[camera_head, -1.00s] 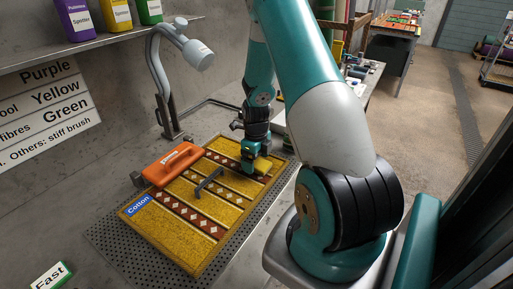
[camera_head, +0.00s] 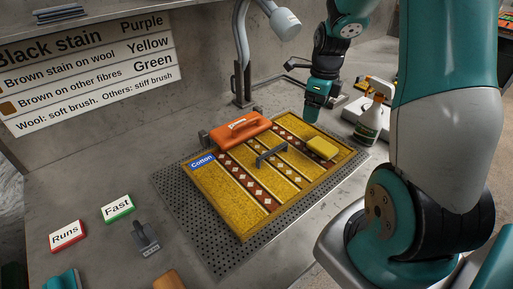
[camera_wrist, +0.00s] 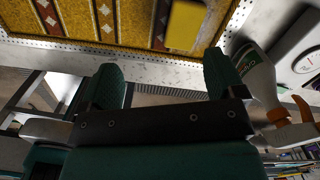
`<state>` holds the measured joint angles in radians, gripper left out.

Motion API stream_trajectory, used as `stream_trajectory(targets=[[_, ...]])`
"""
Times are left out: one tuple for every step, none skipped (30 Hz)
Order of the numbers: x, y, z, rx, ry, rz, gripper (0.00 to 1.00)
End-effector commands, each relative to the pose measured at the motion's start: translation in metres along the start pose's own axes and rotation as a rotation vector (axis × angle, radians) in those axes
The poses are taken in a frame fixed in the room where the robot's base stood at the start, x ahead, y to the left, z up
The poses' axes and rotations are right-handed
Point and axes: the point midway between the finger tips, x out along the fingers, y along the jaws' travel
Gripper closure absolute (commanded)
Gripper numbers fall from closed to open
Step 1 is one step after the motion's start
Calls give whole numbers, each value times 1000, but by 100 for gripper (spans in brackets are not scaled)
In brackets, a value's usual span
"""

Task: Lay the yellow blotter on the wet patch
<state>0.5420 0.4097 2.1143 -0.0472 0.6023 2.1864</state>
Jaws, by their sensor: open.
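The yellow blotter (camera_head: 322,148) lies flat on the patterned yellow and brown rug (camera_head: 225,190), near its right end. It also shows at the top of the wrist view (camera_wrist: 186,25). No wet patch shows on the rug; whether one is under the blotter I cannot tell. My gripper (camera_head: 314,112) is above the rug's back edge, apart from the blotter. In the wrist view my gripper (camera_wrist: 162,85) has its fingers spread, with nothing between them.
An orange handled tool (camera_head: 243,130) sits at the rug's back edge, and a dark handle-shaped piece (camera_head: 271,154) stands mid-rug. A spray bottle (camera_head: 371,118) is to the right. Runs (camera_head: 67,236) and Fast (camera_head: 117,207) signs lie left. A grey lamp arm (camera_head: 241,50) rises behind.

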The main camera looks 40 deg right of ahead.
Motion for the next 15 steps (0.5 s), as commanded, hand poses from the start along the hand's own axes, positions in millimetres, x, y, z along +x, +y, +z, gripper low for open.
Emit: stream_trajectory(targets=[[-14, 25, 18, -202, -26, 2, 12], [-21, 41, 28, -341, -41, 4, 12], [-31, 66, 40, -541, -65, 6, 12], [-38, 85, 48, -698, -84, 7, 12], [-45, 104, 54, -855, -102, 7, 12], [-54, 131, 60, -1063, -128, 5, 12], [-61, 150, 64, -1220, -149, 0, 12], [-67, 170, 66, -1377, -170, -4, 12], [-74, 196, 66, -1585, -198, -13, 12], [-80, 215, 65, -1741, -220, -22, 12], [-85, 234, 63, -1898, -244, -32, 12], [-91, 258, 59, -2098, -276, -48, 12], [-95, 275, 54, -2243, -299, -62, 12], [-99, 291, 49, -2381, -324, -77, 12], [-104, 310, 41, -2554, -355, -99, 12]])
